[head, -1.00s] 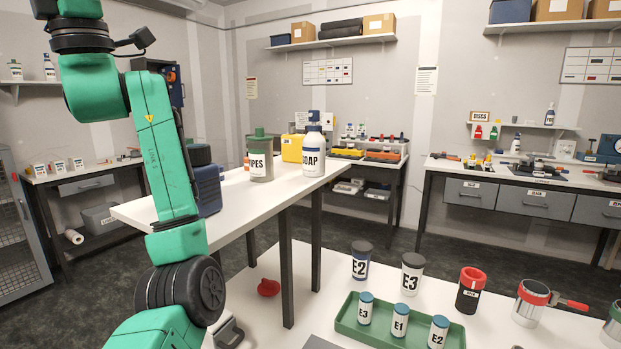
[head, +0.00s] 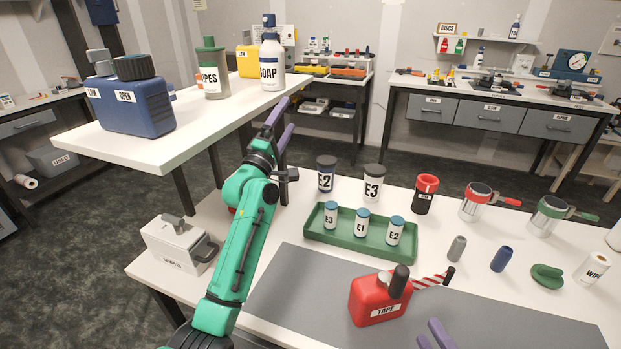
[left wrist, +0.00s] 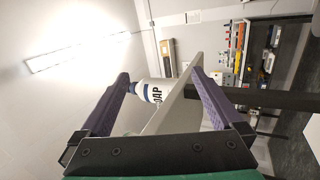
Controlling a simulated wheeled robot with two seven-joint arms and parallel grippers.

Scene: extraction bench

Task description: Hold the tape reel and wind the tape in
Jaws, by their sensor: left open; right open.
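The tape reel (head: 372,301) is a red case labelled TAPE on the grey mat, with a dark knob on it and a red-and-white striped tape (head: 430,280) sticking out to the right, ending in a dark tip. My left gripper (head: 281,120) is open and empty, raised near the edge of the upper shelf, well up and left of the reel. In the left wrist view its purple fingers (left wrist: 157,95) are apart with nothing held between them. My right gripper (head: 432,337) shows only as purple fingers at the bottom edge, open, just right of and nearer than the reel.
A green tray (head: 345,244) with small bottles lies behind the mat (head: 290,299). Jars and red- and green-banded cups stand behind and right. A white box (head: 178,244) is at the left. The raised white shelf (head: 180,146) carries a blue canister and a SOAP bottle (head: 271,62).

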